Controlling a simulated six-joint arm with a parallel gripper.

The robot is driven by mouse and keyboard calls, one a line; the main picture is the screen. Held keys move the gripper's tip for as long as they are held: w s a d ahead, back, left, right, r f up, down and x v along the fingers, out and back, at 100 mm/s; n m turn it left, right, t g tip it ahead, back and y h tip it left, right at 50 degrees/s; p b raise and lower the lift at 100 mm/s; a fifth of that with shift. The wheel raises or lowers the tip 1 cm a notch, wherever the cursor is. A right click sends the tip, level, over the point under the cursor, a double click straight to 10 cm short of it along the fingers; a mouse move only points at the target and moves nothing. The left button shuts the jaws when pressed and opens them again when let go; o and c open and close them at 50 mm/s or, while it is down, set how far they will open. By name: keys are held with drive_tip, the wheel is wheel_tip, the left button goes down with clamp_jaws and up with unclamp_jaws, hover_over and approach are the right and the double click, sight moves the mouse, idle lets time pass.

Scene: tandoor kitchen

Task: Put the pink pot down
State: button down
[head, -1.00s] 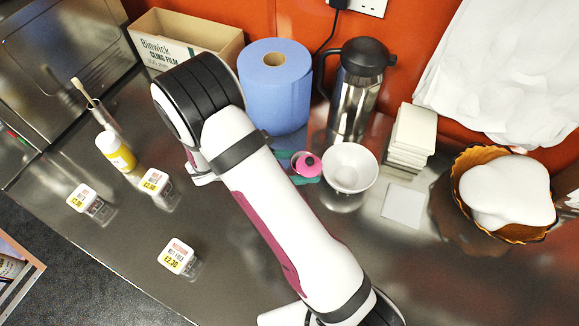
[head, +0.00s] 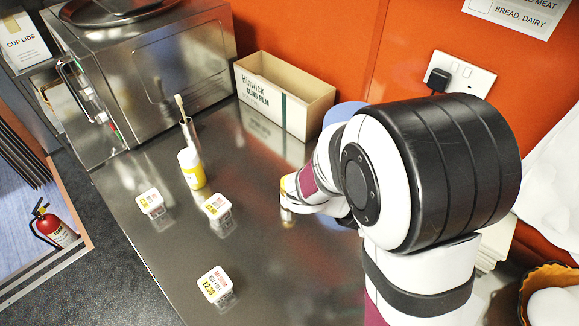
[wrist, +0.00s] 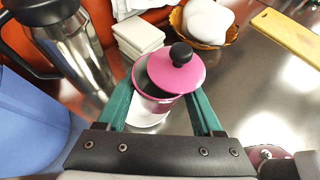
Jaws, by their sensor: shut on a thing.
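In the wrist view the pink pot (wrist: 160,101) sits between the green fingers of my gripper (wrist: 157,97), which is shut on it. Its pink lid (wrist: 177,70) with a black knob sits off-centre and tilted, leaving a dark opening on the left. Part of a white bowl (wrist: 143,122) shows below and behind the pot. The pot's base is hidden, so I cannot tell whether it touches the counter. In the head view my arm hides the pot and the fingers.
A steel flask (wrist: 80,50) and blue roll (wrist: 30,110) stand at left in the wrist view. White stacked squares (wrist: 136,37) are behind. In the head view, a yellow-labelled bottle (head: 191,169) and several small tubs stand on the steel counter (head: 170,255), with clear room between them.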

wheel_tip(320, 180, up, 4)
drive_tip(key=shift+f, duration=0.2)
drive_tip(key=shift+w+a+n+t, duration=0.2)
drive_tip(key=shift+w+n+t, duration=0.3)
drive_tip(key=shift+w, duration=0.75)
drive_tip(key=w+a+n+t+y, duration=0.1)
drive_tip(key=w+a+n+t, duration=0.1)
drive_tip(key=w, duration=0.3)
drive_tip(key=w+a+n+t, duration=0.2)
drive_tip(key=w+t, duration=0.1)
drive_tip(key=w, duration=0.3)
drive_tip(key=n+t+y, duration=0.6)
drive_tip(key=n+y, duration=0.5)
drive_tip(key=n, duration=0.2)
hover_over(247, 168)
wheel_tip(247, 168, down, 18)
drive_tip(key=shift+d+f, duration=0.1)
drive_tip(key=shift+f, duration=1.95)
drive_tip(key=shift+f, duration=0.15)
